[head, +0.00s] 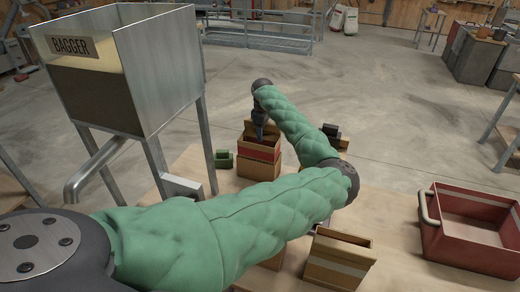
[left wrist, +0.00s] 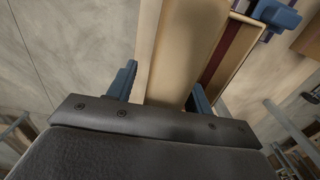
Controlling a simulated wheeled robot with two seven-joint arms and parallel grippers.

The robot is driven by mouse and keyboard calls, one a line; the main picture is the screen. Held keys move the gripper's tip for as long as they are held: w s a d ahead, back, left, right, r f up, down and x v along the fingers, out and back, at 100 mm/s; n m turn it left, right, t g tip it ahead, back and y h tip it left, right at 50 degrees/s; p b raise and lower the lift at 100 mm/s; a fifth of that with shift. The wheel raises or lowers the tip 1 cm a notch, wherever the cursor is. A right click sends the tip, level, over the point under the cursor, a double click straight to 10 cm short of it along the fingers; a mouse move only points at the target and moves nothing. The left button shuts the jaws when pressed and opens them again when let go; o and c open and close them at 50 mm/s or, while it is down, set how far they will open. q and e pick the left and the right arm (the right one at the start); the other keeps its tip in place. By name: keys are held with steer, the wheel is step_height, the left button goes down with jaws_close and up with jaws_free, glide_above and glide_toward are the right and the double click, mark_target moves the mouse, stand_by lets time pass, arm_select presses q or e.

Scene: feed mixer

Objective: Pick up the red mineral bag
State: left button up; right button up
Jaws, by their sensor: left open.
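The red mineral bag (head: 261,154) is a tan, open-topped, box-like bag with a red band. It stands upright on the wooden table beyond my left arm. My left gripper (head: 260,130) points down at its top. In the left wrist view the two blue fingers of the gripper (left wrist: 161,91) are apart, with a tan panel (left wrist: 185,50) of the bag between them. The red band (left wrist: 222,55) shows to the right. I cannot tell whether the fingers touch the bag. My right gripper is not in view.
The metal bagger hopper (head: 165,65) stands at the left on legs. A tan bag with a grey band (head: 338,262) stands at the front. A red crate (head: 470,260) is at the right. A small green object (head: 225,160) sits left of the red-banded bag. Bare tabletop lies before the crate.

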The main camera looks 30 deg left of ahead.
arm_select(q)
steer(key=shift+f, duration=0.1)
steer(key=c, duration=1.1)
jaws_close()
steer(key=shift+w, duration=0.1)
